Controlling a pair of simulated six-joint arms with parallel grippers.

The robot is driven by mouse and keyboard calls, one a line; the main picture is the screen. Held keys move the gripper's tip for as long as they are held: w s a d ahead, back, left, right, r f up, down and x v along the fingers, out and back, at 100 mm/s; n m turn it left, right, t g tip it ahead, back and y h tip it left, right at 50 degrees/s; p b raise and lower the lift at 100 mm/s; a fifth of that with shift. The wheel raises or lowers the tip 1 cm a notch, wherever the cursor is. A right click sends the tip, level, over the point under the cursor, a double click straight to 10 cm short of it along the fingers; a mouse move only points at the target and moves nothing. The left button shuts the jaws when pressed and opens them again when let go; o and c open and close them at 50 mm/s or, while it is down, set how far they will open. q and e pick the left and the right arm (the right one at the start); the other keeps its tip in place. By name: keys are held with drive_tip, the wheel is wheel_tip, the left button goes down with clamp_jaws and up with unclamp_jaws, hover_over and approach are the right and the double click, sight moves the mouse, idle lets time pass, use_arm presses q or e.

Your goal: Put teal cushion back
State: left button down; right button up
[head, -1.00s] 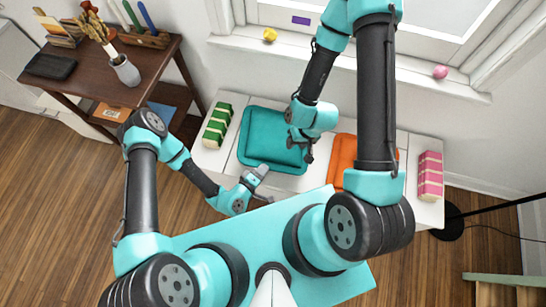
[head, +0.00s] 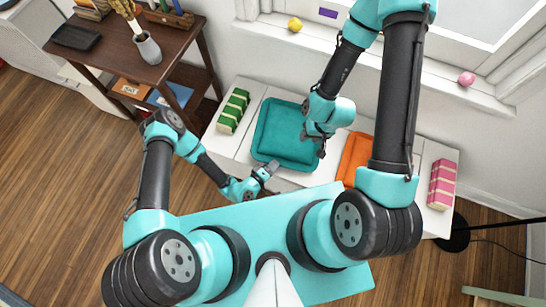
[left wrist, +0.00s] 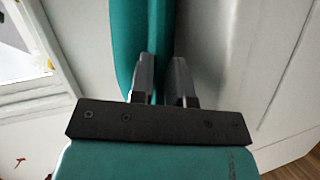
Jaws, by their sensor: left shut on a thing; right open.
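The teal cushion (head: 283,132) lies flat on the white window bench, left of centre. My left gripper (head: 268,172) is at the cushion's front edge. In the left wrist view its fingers (left wrist: 163,62) are shut on the edge of the cushion (left wrist: 140,25), beside the white bench front. My right gripper (head: 320,146) is open at the cushion's right edge. Its arm comes down from the top and hides part of the bench behind it. I cannot tell whether its fingers touch the cushion.
An orange cushion (head: 354,160) lies to the right, partly hidden by my right arm. Green (head: 233,111) and pink (head: 442,185) striped blocks stand at the bench ends. A yellow ball (head: 295,25) and a pink ball (head: 466,78) sit on the sill. A brown desk (head: 118,63) stands left.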

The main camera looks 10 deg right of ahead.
use_arm(q)
drive_tip(key=c, duration=0.9)
unclamp_jaws()
drive_tip(key=shift+a, duration=0.15)
drive_tip(key=v, duration=1.1)
drive_tip(key=shift+s+a, duration=0.25)
drive_tip(key=shift+s, duration=0.05)
drive_tip(key=shift+r, duration=0.1)
